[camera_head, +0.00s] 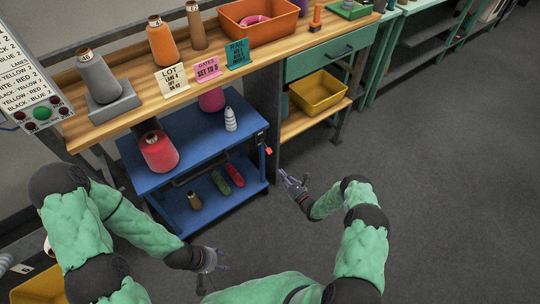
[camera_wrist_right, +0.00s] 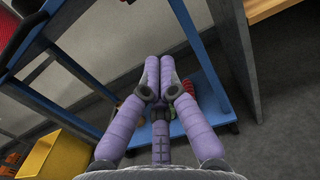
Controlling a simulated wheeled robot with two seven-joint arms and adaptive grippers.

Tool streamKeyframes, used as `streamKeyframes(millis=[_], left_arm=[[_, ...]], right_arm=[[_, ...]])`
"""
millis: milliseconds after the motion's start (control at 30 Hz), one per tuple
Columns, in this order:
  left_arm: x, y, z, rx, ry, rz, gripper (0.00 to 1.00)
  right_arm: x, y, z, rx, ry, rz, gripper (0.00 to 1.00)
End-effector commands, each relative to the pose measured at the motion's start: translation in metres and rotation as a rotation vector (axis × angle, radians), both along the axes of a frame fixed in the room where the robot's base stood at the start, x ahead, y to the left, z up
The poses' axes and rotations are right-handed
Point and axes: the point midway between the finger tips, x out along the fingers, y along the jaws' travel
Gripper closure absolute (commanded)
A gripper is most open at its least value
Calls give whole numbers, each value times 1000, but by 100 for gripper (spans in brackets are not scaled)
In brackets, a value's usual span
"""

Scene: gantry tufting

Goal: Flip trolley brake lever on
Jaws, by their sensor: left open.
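The blue trolley (camera_head: 200,137) stands under the wooden bench. A small red lever-like part (camera_head: 268,151) is on its right side, below a dark fitting on the post; I cannot tell its setting. My right gripper (camera_head: 291,181) is in front of the trolley's right side, below and right of the red part, apart from it in the picture. In the right wrist view its purple fingers (camera_wrist_right: 158,68) come close together at the tips, with blue trolley frame (camera_wrist_right: 205,85) behind; nothing clear is between them. My left gripper (camera_head: 215,260) is open and empty, low in front of the trolley.
The trolley carries a pink-red cone (camera_head: 158,151), a white cone (camera_head: 230,119) and several small spools. The bench (camera_head: 135,93) above holds cones, cards and an orange bin (camera_head: 258,22). A yellow bin (camera_head: 318,92) sits on a shelf. Grey floor to the right is clear.

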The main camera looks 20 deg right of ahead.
Motion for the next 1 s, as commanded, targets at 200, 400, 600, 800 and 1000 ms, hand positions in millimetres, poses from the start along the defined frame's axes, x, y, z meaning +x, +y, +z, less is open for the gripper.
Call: streamKeyframes(millis=[200, 400, 600, 800, 1000], left_arm=[[0, 0, -1, 0, 0, 0, 49], [0, 0, -7, 0, 0, 0, 49], [0, 0, -19, 0, 0, 0, 49], [0, 0, -32, 0, 0, 0, 49], [0, 0, -29, 0, 0, 0, 49]], right_arm=[[1, 1, 0, 0, 1, 2, 100], [19, 9, 0, -2, -1, 6, 100], [54, 22, 1, -2, -1, 6, 100], [89, 34, 3, -2, -2, 5, 100], [87, 32, 26, 0, 1, 3, 100]])
